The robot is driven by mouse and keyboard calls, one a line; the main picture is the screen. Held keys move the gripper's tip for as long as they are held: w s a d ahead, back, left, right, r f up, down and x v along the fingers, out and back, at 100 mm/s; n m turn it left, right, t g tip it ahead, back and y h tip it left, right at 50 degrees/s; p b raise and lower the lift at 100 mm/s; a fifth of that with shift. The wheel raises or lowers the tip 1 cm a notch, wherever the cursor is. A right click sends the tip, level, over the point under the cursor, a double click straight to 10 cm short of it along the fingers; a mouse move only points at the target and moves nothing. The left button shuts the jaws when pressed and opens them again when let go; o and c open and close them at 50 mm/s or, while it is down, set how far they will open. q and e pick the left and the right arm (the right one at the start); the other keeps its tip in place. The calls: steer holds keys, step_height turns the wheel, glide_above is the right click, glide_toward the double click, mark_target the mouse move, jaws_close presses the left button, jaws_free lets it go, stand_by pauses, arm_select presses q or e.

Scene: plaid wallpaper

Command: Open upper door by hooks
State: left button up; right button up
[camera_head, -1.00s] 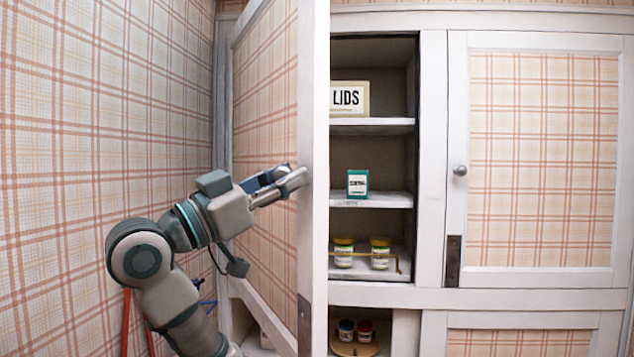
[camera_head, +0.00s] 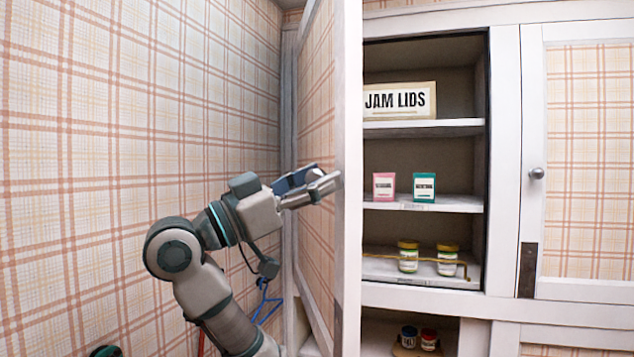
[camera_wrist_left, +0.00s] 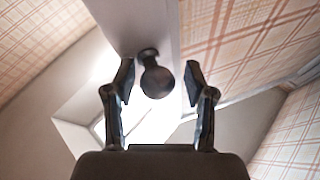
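The upper left cupboard door (camera_head: 349,150) stands open, swung out toward me, its edge facing the camera. My left gripper (camera_head: 328,185) is at the plaid outer face of this door, close to its free edge. In the left wrist view, a dark round knob (camera_wrist_left: 157,82) on the door lies between the two fingers of my left gripper (camera_wrist_left: 160,70). The fingers are apart, with a gap on each side of the knob. In the head view the knob is hidden. My right gripper is not in view.
Shelves behind the door hold a JAM LIDS sign (camera_head: 400,100), a pink box (camera_head: 384,187), a teal box (camera_head: 424,187) and two jars (camera_head: 408,257). A closed right door (camera_head: 585,170) has a knob (camera_head: 537,173). A plaid wall (camera_head: 130,150) stands left of my arm.

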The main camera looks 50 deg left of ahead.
arm_select(q)
steer(key=shift+a, duration=0.1)
steer(key=v, duration=1.2)
steer(key=shift+a, duration=0.2)
steer(key=shift+w+f, duration=0.1)
